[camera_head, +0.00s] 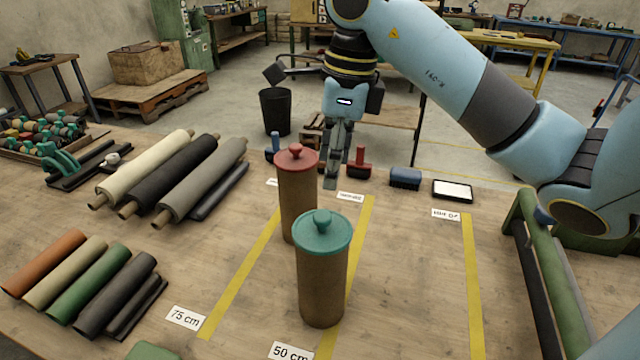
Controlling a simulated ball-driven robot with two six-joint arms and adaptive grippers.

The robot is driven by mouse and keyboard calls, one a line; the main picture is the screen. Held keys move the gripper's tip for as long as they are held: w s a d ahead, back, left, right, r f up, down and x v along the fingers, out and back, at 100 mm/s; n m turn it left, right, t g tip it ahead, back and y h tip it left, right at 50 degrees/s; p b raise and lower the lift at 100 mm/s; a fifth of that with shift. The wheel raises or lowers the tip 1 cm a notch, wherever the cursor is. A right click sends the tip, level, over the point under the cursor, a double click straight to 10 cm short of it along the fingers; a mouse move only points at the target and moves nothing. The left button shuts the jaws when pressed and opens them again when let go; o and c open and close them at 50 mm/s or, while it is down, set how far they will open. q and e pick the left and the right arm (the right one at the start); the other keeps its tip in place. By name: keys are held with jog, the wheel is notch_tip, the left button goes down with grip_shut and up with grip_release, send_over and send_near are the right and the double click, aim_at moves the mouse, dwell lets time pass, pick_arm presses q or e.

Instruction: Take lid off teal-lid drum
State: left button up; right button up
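The teal-lid drum (321,285) stands upright on the wooden table at front centre, a tall brown cylinder. Its teal lid (338,238), with a round knob (322,217) on top, sits on the drum. A similar drum with a red lid (296,158) stands just behind it, to the left. My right arm reaches in from the right, and its gripper (332,182) hangs pointing down behind the two drums, apart from the teal lid. The fingers overlap from this angle, so their opening is unclear. My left gripper is out of view.
Yellow strips with length labels (290,351) cross the table. Rolls (160,172) and shorter coloured rolls (85,287) lie at left. A red-handled tool (360,163), a blue brush (405,178) and a tablet (453,190) lie behind. The table right of the teal-lid drum is clear.

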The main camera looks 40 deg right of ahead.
jog(key=b, duration=0.5)
send_over(323, 215)
jog(key=f, duration=0.5)
jog(key=shift+s+d+f, duration=0.15)
jog(key=shift+d+f, duration=0.05)
jog(key=shift+d, duration=0.2)
jog(key=shift+f, duration=0.35)
jog(key=f, duration=0.1)
jog(key=a+f, duration=0.1)
jog(key=f, duration=0.1)
jog(key=shift+f, duration=0.75)
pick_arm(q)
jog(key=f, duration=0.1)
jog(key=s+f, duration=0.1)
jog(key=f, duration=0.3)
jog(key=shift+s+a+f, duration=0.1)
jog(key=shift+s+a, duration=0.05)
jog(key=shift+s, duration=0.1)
pick_arm(e)
grip_shut()
